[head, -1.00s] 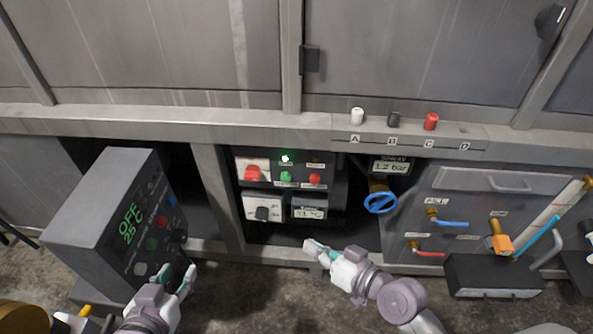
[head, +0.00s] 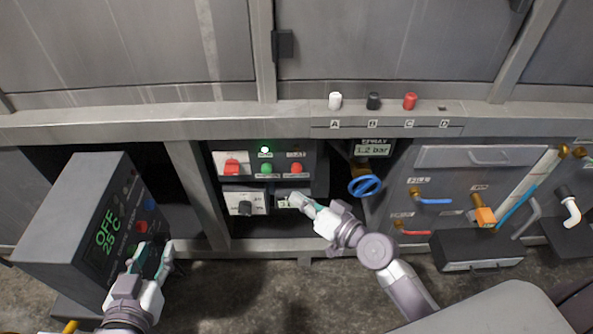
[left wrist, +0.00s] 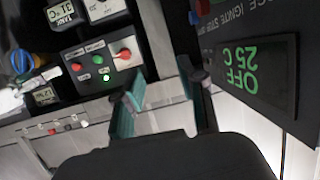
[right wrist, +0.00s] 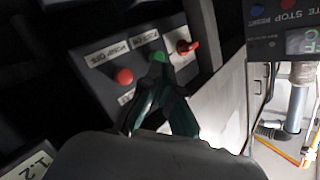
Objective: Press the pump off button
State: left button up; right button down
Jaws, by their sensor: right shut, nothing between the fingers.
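The pump panel has a red button (head: 297,169), which I take as pump off, right of a green button (head: 266,169). In the right wrist view the red button (right wrist: 123,76) sits by a label that seems to read pump off. The green button (right wrist: 157,55) is partly behind my fingertips. My right gripper (head: 292,202) is shut and empty, just below the red button in the head view, in front of the small display. Contact with the panel cannot be told. My left gripper (head: 154,256) is open and empty, beside the grey control box (head: 62,215).
A red rotary switch (head: 232,167) sits left of the buttons, and a green lamp (head: 265,150) above them is lit. A black knob (head: 245,208) is below. A blue valve wheel (head: 365,186) stands out right of the panel. The control box reads OFF 25 C.

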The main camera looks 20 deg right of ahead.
aim_at(296, 168)
pick_arm(q)
jog(key=shift+w+d+r+t+h+b, duration=0.2)
jog(key=shift+r+t, duration=0.25)
jog(key=shift+r, duration=0.2)
jog(key=shift+w+d+r+t+h+b, duration=0.1)
jog(key=shift+w+r+t, duration=0.15)
jog(key=shift+r+t, duration=0.25)
jog(key=shift+w+d+r+t+h+b, duration=0.1)
jog(key=shift+w+d+r+t, duration=0.2)
jog(key=shift+r, duration=0.45)
pick_arm(e)
jog(key=shift+w+d, duration=0.2)
jog(key=shift+w, duration=0.6)
jog(key=shift+w+d, duration=0.25)
jog(key=shift+w, duration=0.6)
jog(key=shift+w+d, duration=0.2)
jog(key=shift+w, duration=0.6)
pick_arm(q)
jog(key=shift+s+a, duration=0.1)
jog(key=shift+a, duration=0.05)
jog(key=shift+r+t, duration=0.45)
jog(key=shift+r, duration=0.25)
pick_arm(e)
jog(key=shift+w+d, duration=0.15)
jog(key=shift+w, duration=0.25)
